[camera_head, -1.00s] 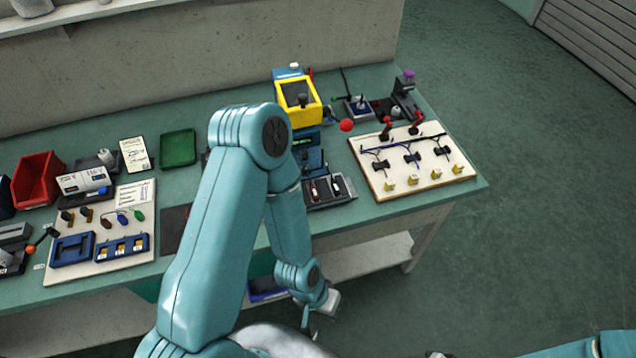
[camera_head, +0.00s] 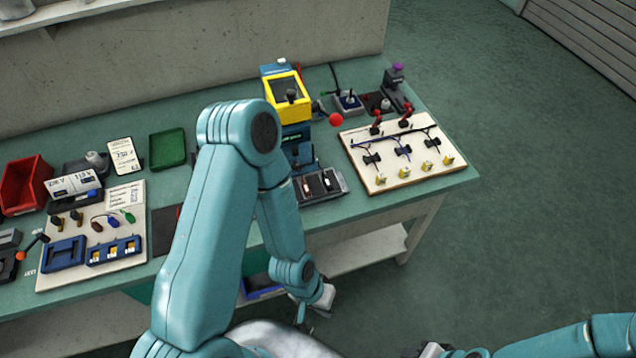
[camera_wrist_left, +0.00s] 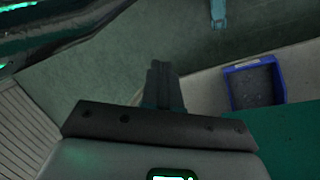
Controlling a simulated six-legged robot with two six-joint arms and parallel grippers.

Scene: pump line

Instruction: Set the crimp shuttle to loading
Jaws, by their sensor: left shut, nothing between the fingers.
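The crimp press (camera_head: 290,108), blue with a yellow guard frame and a red ball-ended lever (camera_head: 335,119), stands at the back of the bench. In front of it is a dark low unit (camera_head: 319,186) with small red and white parts, apparently the shuttle area; its setting is too small to read. My left arm crosses in front and hides part of the press's left side. My left gripper (camera_head: 304,314) hangs low in front of the bench, away from the press. In the wrist view its fingers (camera_wrist_left: 162,85) are together and empty.
A cream harness board (camera_head: 402,176) lies right of the press. A green tray (camera_head: 167,149), a red bin (camera_head: 26,183) and a parts board (camera_head: 92,277) are at left. A blue bin (camera_wrist_left: 255,85) sits on the lower shelf. Open floor lies right of the bench.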

